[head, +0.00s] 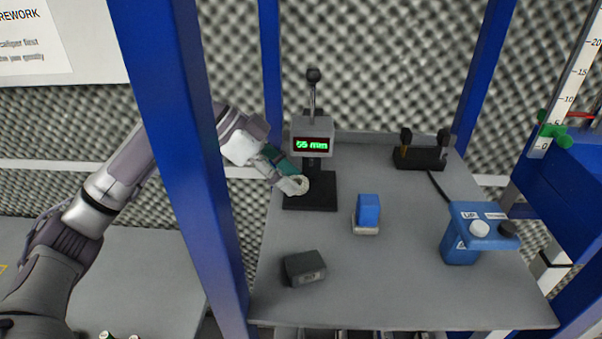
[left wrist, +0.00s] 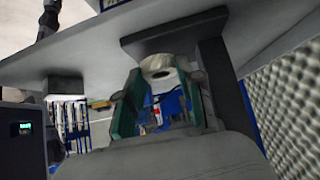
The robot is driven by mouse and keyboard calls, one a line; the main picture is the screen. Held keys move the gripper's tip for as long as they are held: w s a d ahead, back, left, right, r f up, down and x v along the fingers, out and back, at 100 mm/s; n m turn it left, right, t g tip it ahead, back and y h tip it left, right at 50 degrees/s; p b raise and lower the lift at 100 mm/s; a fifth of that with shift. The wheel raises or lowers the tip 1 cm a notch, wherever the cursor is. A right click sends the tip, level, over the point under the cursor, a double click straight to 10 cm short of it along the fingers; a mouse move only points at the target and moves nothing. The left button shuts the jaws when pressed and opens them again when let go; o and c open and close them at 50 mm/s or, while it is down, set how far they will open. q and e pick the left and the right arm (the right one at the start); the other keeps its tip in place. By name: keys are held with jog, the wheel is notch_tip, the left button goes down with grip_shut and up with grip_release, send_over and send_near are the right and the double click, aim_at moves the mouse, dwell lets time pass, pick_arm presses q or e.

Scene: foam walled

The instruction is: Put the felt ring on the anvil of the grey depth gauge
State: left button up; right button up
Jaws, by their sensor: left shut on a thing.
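The grey depth gauge (head: 312,128) stands at the back left of the grey table, with a lit green display, a lever on top and a dark base (head: 322,196). The left wrist view shows the ring (left wrist: 158,67) between the ends of the green fingers, close to the dark base plate (left wrist: 172,36). My left gripper is shut on the ring. The anvil is hidden, and I cannot tell whether the ring touches it. My right gripper is not in view.
On the table (head: 400,290) are a blue block on a pale pad (head: 367,212), a dark box (head: 305,267), a black two-post fixture (head: 420,155) and a blue box with knobs (head: 470,232). A blue post (head: 185,130) stands before my left arm. The table's front middle is clear.

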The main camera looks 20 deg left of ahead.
aim_at(304, 183)
pick_arm(q)
jog(key=d, duration=0.1)
jog(key=d+p, duration=0.1)
jog(key=w+f, duration=0.1)
jog(key=shift+d+p, duration=0.35)
jog(key=shift+d, duration=0.05)
jog(key=shift+f, duration=0.25)
jog(key=shift+s+a, duration=0.1)
jog(key=shift+s, duration=0.05)
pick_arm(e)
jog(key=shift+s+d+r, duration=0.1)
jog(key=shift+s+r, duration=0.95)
pick_arm(q)
jog(key=o, duration=0.9)
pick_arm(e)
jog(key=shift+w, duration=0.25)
